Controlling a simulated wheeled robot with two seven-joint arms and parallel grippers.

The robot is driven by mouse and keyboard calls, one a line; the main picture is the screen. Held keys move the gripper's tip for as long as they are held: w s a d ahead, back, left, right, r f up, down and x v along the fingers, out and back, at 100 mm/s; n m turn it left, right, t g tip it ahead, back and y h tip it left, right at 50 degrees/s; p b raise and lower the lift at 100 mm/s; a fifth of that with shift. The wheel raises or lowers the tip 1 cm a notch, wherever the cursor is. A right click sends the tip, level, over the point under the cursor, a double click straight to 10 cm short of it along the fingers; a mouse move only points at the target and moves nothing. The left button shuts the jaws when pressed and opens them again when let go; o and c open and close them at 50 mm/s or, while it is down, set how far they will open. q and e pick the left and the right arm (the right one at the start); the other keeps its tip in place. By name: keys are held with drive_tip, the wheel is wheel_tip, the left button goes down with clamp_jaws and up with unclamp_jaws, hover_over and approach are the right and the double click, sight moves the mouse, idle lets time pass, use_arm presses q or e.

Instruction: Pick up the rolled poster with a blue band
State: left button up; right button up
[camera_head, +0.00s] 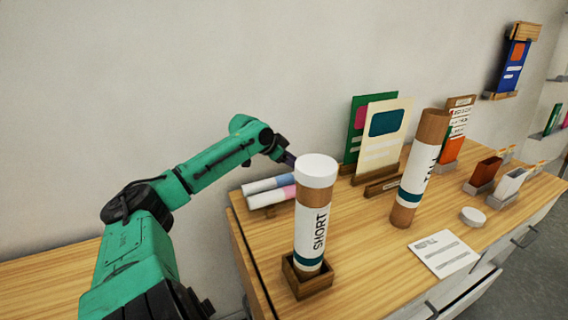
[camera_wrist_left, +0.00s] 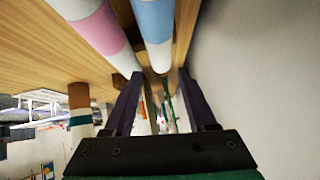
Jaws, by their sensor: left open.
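The rolled poster with a blue band (camera_head: 264,184) lies on the table's left end against the wall, beside a rolled poster with a pink band (camera_head: 270,197). In the left wrist view the blue-banded poster (camera_wrist_left: 154,25) points toward the gap between my fingers, and the pink-banded poster (camera_wrist_left: 98,28) is to its left. My left gripper (camera_wrist_left: 159,73) is open and empty, close to the blue-banded poster's white end. I cannot tell whether they touch. My right gripper is not in view.
A white card (camera_head: 445,253) lies near the front edge.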

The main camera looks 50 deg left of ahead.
use_arm(q)
drive_tip(key=p+x, duration=0.1)
drive_tip(key=x, duration=0.2)
drive_tip(key=shift+w+a, duration=0.1)
drive_tip(key=shift+w+f+p, duration=0.3)
drive_tip(key=shift+w+p, duration=0.15)
drive_tip(key=shift+p, duration=0.1)
drive_tip(key=p+x, duration=0.1)
drive_tip(key=x, duration=0.3)
drive_tip(key=shift+w+f, duration=0.2)
drive_tip(key=shift+f, duration=0.15)
drive_tip(key=shift+s, duration=0.15)
drive_tip(key=c, duration=0.7)
clamp_jaws()
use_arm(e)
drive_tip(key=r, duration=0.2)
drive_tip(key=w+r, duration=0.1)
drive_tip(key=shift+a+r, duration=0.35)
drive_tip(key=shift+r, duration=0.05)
use_arm(q)
drive_tip(key=shift+r, duration=0.15)
